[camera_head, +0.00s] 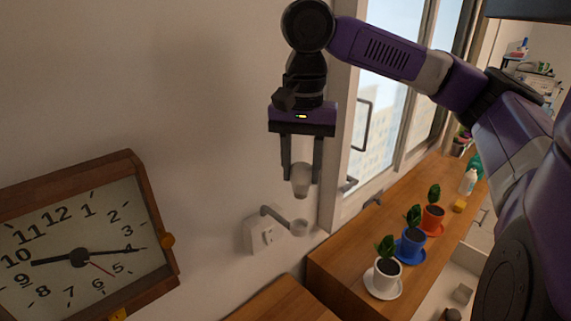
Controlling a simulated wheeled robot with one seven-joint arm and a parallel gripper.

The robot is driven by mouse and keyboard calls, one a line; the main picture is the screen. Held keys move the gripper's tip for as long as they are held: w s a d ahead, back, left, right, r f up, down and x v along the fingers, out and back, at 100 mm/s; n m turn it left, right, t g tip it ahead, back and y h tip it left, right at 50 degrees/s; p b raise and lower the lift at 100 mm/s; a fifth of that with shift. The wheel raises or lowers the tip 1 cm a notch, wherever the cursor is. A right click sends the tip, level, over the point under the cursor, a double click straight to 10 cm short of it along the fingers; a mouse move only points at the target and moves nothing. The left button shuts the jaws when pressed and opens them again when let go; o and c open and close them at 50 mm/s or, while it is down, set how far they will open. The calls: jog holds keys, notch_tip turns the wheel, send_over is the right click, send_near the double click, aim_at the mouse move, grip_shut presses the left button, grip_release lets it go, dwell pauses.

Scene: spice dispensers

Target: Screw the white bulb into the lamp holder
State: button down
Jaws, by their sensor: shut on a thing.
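My gripper (301,176) points straight down at the upper middle of the view. It is shut on the white bulb (301,182), whose narrower base points down below the fingertips. The lamp holder (299,228) is a small pale cup at the end of a curved arm from a white wall plate (262,236). The bulb hangs above the lamp holder, almost in line with it in this view, with a visible gap between them. The inside of the lamp holder is too small to make out.
A large wooden clock (83,240) is at the left. A wooden counter (335,267) to the right holds white, blue and red potted plants, with white (468,182) and green bottles farther back. A window stands behind my arm. The wall around the lamp holder is clear.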

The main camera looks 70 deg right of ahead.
aim_at(300, 193)
jog(key=shift+a, duration=0.1)
jog(key=shift+a, duration=0.15)
jog(key=shift+s+f+b, duration=0.1)
jog(key=shift+f+b, duration=1.55)
jog(key=shift+f, duration=1.3)
jog(key=shift+f+b, duration=0.65)
jog(key=shift+f, duration=0.5)
jog(key=c, duration=1.5)
grip_release()
jog(key=c, duration=0.7)
